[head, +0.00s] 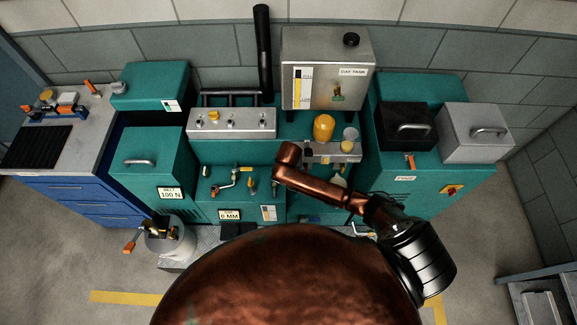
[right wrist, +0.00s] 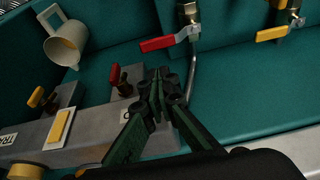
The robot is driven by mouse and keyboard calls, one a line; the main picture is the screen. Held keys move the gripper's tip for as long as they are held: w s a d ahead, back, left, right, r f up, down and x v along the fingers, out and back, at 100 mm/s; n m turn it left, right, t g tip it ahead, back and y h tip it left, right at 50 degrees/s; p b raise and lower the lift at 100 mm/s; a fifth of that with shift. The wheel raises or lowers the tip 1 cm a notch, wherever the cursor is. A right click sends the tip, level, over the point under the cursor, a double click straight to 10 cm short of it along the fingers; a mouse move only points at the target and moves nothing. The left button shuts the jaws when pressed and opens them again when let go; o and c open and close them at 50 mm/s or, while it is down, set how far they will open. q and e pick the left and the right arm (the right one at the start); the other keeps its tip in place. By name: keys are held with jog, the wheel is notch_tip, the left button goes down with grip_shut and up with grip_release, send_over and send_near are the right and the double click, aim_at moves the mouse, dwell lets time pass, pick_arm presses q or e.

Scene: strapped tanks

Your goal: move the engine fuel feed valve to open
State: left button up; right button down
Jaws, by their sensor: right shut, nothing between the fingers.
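In the right wrist view my right gripper (right wrist: 161,88) is shut and empty. Its tips are over the edge of a grey block, below a red-handled lever valve (right wrist: 165,43) and apart from it. The red handle points left, across a pipe that runs down from its metal body. A yellow-handled lever valve (right wrist: 272,33) is further right. Two smaller valves, one red-handled (right wrist: 115,76) and one orange-handled (right wrist: 36,97), stand on the block (right wrist: 100,140). No readable label shows which is the engine fuel feed valve. In the head view my copper right arm hides part of this area.
A white jug (right wrist: 65,40) lies left of the gripper. In the head view, the day tank (head: 325,85) stands at the back, a yellow cylinder (head: 323,128) below it. A black box (head: 405,128) is at right, and a pot (head: 170,240) stands at front left.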

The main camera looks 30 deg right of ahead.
jog(key=b+x, duration=0.1)
jog(key=x, duration=0.7)
